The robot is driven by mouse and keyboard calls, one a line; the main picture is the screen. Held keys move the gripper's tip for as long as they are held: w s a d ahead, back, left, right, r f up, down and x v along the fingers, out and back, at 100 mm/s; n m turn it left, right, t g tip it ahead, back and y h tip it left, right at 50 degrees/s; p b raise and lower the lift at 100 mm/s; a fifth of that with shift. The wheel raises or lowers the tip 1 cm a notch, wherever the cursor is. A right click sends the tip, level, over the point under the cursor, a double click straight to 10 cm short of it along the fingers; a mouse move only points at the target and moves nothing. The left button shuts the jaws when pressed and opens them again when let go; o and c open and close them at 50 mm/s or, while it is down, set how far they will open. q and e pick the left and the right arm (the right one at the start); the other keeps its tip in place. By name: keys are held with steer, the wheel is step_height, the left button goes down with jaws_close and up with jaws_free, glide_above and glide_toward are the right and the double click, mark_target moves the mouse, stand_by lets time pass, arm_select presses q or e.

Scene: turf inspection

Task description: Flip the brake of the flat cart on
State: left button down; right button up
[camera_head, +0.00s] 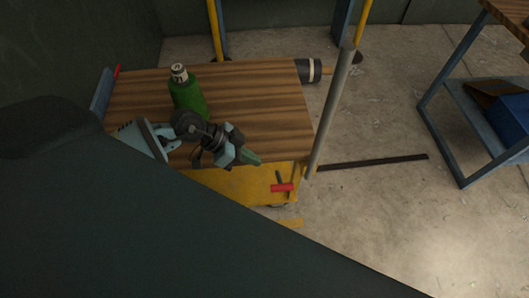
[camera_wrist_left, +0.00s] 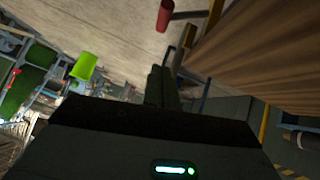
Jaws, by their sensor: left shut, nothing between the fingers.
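The flat cart has a yellow deck edge (camera_head: 235,185) showing below a wood-plank top (camera_head: 255,95). Its brake looks like a small lever with a red handle (camera_head: 282,187) at the cart's front right corner. The red handle also shows at the top of the left wrist view (camera_wrist_left: 164,16), on a dark rod. My left gripper (camera_head: 252,159) is above the wood's front edge, up and left of the red handle and apart from it. Its fingers (camera_wrist_left: 162,88) are shut and empty in the left wrist view. My right gripper is not in view.
A green bottle (camera_head: 187,93) stands on the wood behind my left arm. A dark cylinder (camera_head: 308,70) lies at the back right corner. A grey pole (camera_head: 332,110) rises beside the cart's right end.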

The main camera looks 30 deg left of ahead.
arm_select(q)
steer(key=b, duration=0.2)
glide_above(285, 184)
steer(key=a, duration=0.3)
step_height(285, 184, down, 6)
steer(key=f, duration=0.1)
steer(key=shift+s+d+f+b, duration=0.1)
steer(key=shift+s+f+b, duration=0.2)
steer(key=shift+f, duration=0.55)
steer(key=shift+s+d+f+b, duration=0.15)
steer(key=shift+s+f, duration=0.1)
steer(key=shift+f, duration=0.55)
steer(key=shift+a, duration=0.2)
